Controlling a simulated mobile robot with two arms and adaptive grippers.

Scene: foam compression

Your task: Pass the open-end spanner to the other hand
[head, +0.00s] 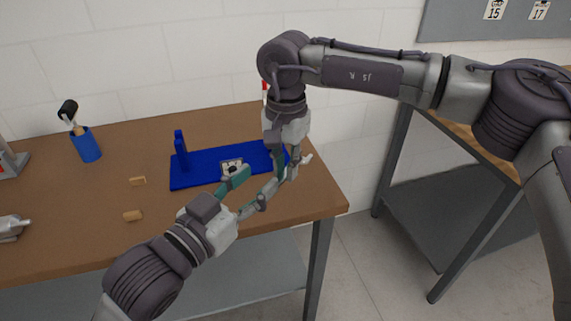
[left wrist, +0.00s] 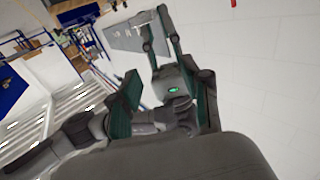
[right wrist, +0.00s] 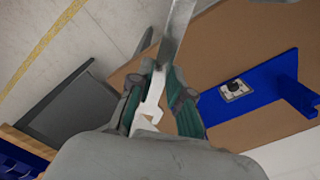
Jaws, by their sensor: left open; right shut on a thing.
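My right gripper (right wrist: 160,95) is shut on the silver open-end spanner (right wrist: 151,112), seen best in the right wrist view. One forked end lies between the fingers, and the shank runs up out of the picture. In the head view my right gripper (head: 287,165) points down over the table's right part; the spanner is mostly hidden there, with a pale tip (head: 307,158) beside the fingers. My left gripper (head: 262,187) is open, just left of and below the right one, its fingers close to it. In the left wrist view its spread fingers (left wrist: 165,100) show; I cannot make out the spanner there.
A blue fixture (head: 205,157) with an upright post and a small white-and-black part (head: 232,167) lies behind the grippers on the wooden table (head: 90,235). A blue cup (head: 87,148) with a brush stands at the left.

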